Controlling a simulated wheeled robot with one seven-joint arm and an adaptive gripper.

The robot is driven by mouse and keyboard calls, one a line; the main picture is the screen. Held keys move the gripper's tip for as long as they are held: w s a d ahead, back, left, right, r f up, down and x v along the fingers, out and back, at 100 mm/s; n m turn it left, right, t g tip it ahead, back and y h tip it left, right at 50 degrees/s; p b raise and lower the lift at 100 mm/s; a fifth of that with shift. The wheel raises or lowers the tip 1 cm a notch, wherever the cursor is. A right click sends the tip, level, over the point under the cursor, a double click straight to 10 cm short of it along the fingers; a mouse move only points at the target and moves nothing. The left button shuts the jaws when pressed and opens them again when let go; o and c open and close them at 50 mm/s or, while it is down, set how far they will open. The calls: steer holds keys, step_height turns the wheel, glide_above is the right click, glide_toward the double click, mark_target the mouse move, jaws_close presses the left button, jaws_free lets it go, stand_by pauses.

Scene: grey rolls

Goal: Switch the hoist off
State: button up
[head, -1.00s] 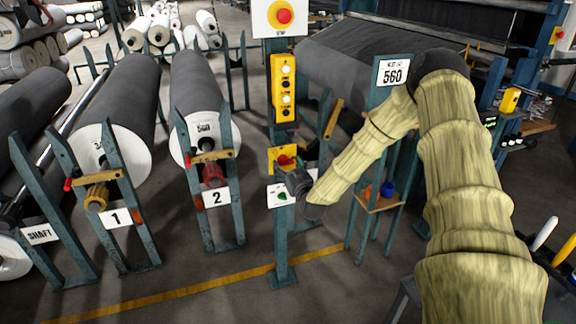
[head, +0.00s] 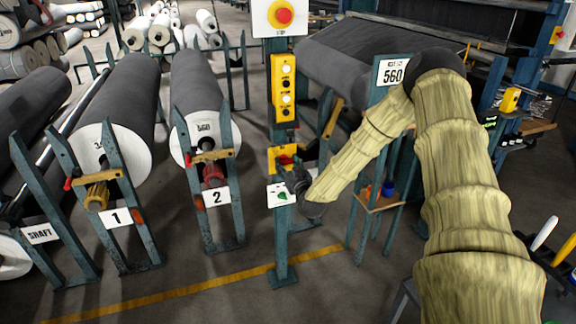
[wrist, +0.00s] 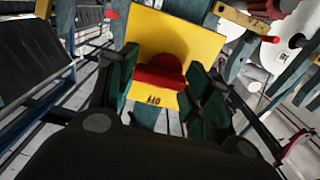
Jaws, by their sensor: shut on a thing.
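The hoist switch is a yellow plate (head: 275,153) with a red knob on a teal post, partly hidden by my gripper in the head view. In the wrist view the yellow plate (wrist: 200,42) fills the middle, with the red knob (wrist: 160,75) and its crosswise red handle. In the head view my gripper (head: 291,168) reaches the switch from the right.
Above the switch on the same post are a yellow button box (head: 284,88) and a red stop button (head: 284,15). A white panel with a green knob (head: 282,196) is just below.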

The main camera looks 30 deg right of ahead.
steer(key=n, duration=0.4)
steer(key=shift+r+p, duration=0.15)
steer(key=shift+p, duration=0.2)
steer(key=n, duration=0.4)
steer(key=shift+a, duration=0.1)
steer(key=n+b, duration=0.2)
steer(key=n, duration=0.3)
steer(key=shift+w+a+r, duration=0.1)
steer(key=shift+a+n+b, duration=0.1)
steer(key=shift+n+b, duration=0.75)
steer(key=shift+n, duration=1.45)
steer(key=o, duration=1)
